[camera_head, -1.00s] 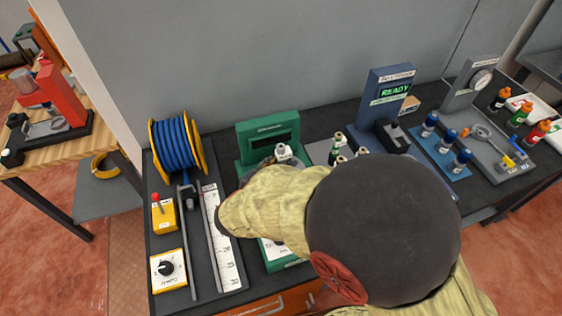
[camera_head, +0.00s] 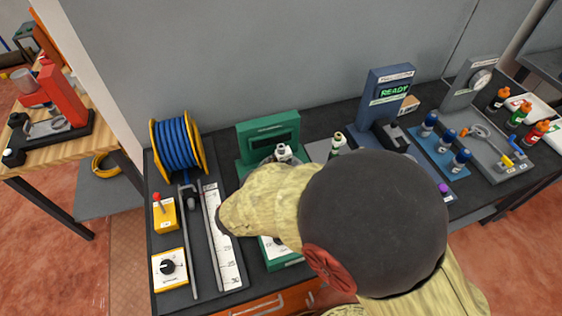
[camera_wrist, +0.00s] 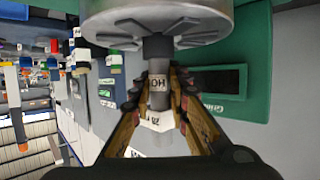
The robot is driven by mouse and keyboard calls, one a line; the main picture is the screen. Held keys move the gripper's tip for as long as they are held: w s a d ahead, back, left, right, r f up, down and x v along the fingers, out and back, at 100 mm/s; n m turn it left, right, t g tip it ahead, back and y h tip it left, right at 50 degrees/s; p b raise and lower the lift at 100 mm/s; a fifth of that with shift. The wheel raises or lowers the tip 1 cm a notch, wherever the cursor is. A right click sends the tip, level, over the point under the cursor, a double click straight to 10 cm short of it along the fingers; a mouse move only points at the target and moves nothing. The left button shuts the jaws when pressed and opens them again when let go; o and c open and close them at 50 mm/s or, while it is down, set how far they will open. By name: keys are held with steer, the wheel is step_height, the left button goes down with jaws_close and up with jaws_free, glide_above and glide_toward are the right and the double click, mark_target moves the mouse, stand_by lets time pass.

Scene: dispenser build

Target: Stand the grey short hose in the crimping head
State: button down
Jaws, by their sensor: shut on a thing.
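In the wrist view my gripper (camera_wrist: 158,80) is shut on an upright hose piece, the grey short hose (camera_wrist: 158,86), which carries a lettered white label. The hose's dark end meets the middle of the round grey crimping head (camera_wrist: 188,24), whose dark slots fan out from the centre. I cannot tell how deep the end sits in it. The green crimping machine (camera_wrist: 255,75) with a dark screen stands beside it; the head view shows it too (camera_head: 250,135). In the head view my arm hides the gripper and most of the crimping head.
A blue hose reel (camera_head: 178,147) and a long ruler (camera_head: 224,245) are at the left. A blue machine showing READY (camera_head: 372,105) stands to the right, beyond a green bottle-like piece with a brass top (camera_head: 338,142). A blue tray (camera_head: 440,172) holds several bottles.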

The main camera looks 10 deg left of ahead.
steer(key=shift+f, duration=0.55)
steer(key=c, duration=2)
jaws_free()
steer(key=shift+f, duration=0.1)
steer(key=shift+p+v, duration=1.4)
steer(key=shift+v, duration=0.7)
steer(key=p+v, duration=0.5)
steer(key=v, duration=0.2)
steer(key=shift+d, duration=0.1)
steer(key=shift+w, duration=0.1)
